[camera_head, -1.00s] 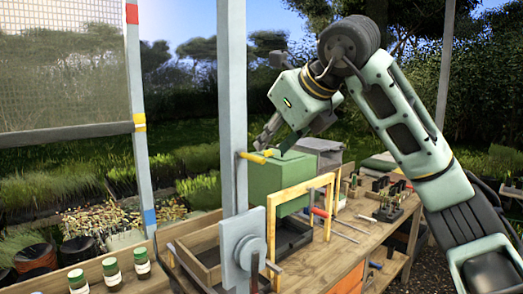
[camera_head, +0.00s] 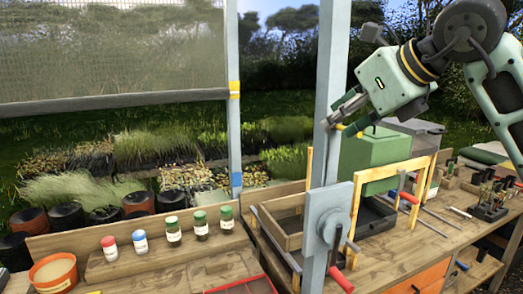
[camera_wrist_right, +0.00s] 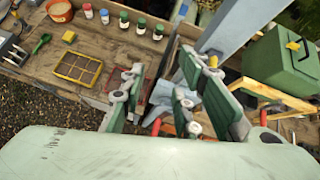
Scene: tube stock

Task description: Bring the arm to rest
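My right arm comes in from the upper right of the head view. Its gripper (camera_head: 352,116) hangs in the air by the grey upright post (camera_head: 330,90), above and left of the green box (camera_head: 375,158). The fingers look apart, with nothing seen between them. In the right wrist view the gripper (camera_wrist_right: 165,75) shows two green-padded fingers with a clear gap, bench and post base visible behind them. Whether it touches the post cannot be told. My left gripper is not in view.
A wooden bench (camera_head: 190,268) carries several small jars (camera_head: 200,226), an orange pot (camera_head: 54,274) and a wooden tray (camera_head: 280,226). A yellow frame (camera_head: 405,172) stands before the green box. A yellow grid tray (camera_wrist_right: 78,68) lies on the bench in the wrist view.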

